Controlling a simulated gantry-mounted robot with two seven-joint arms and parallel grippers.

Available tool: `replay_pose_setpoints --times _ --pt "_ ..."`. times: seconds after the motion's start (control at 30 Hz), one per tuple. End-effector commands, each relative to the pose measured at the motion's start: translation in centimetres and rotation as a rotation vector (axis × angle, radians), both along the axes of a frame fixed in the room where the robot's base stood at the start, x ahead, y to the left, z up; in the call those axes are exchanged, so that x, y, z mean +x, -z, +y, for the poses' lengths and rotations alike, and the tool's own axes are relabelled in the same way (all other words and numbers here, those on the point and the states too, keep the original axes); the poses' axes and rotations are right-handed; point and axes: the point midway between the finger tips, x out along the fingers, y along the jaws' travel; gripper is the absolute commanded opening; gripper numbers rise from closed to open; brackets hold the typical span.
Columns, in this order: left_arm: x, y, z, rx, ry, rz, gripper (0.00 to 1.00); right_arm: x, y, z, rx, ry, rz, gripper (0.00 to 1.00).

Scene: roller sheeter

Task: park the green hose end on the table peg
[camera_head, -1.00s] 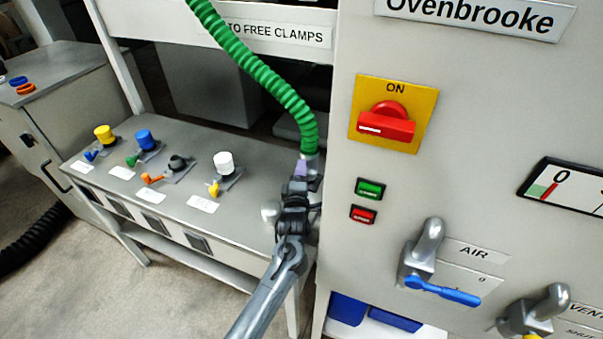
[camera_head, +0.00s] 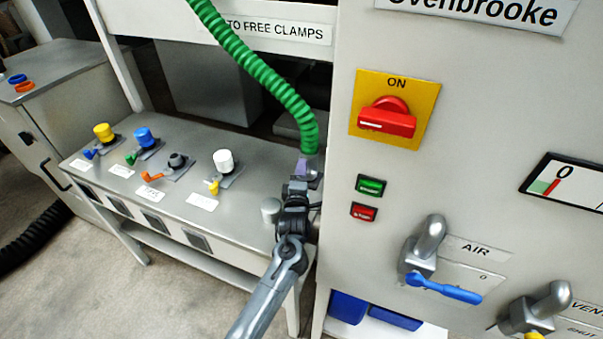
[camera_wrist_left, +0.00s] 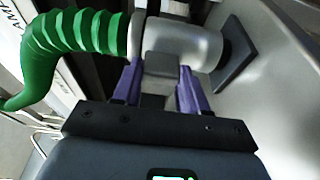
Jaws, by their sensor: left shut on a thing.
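The green hose (camera_head: 262,75) hangs from above, and its grey end cuff (camera_wrist_left: 182,43) shows in the left wrist view. My left gripper (camera_head: 306,168) is shut on this hose end, at the right end of the low table (camera_head: 250,178). Its purple fingers (camera_wrist_left: 160,88) lie either side of a grey tab on the cuff. A dark round piece on a square plate (camera_wrist_left: 239,57) lies right at the cuff's free end; I cannot tell whether the cuff is seated on it. A short grey cylinder (camera_head: 270,210) stands just left of the gripper. The right gripper is not in view.
Yellow, blue, black and white (camera_head: 224,161) capped fittings with small coloured levers stand along the table. The machine panel (camera_head: 345,250) rises close on the right, with a red switch (camera_head: 387,118) and an air valve with a blue lever (camera_head: 443,288).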

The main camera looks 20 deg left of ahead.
Motion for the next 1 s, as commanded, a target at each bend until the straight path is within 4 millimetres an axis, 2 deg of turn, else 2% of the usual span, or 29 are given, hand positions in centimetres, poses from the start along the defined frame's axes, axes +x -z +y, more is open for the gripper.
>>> replay_pose_setpoints --times 1.0 --pt "0.0 1.1 0.0 0.0 0.0 -0.005 0.0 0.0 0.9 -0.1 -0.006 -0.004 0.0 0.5"
